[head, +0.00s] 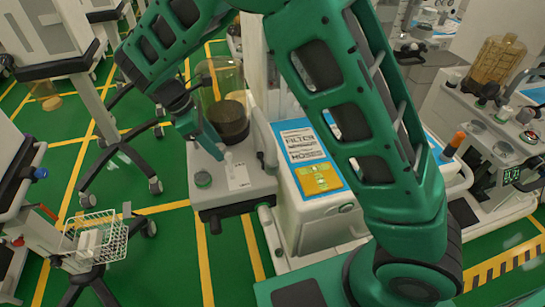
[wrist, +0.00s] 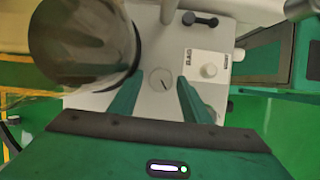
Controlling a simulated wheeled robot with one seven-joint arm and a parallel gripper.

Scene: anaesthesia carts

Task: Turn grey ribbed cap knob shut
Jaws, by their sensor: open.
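In the wrist view, a round pale grey cap (wrist: 161,80) with a short dark line on its top sits on the light panel. I take it for the cap knob; its ribs are too small to make out. My gripper (wrist: 157,95) is open, with one green finger on each side of the cap in this view. I cannot tell whether the fingers touch it. In the head view my gripper (head: 212,148) reaches down over the panel (head: 225,198), and the cap is not clearly visible there.
A dark-based clear canister (wrist: 82,38) stands close beside my gripper. A wire basket cart (head: 95,240) stands left.

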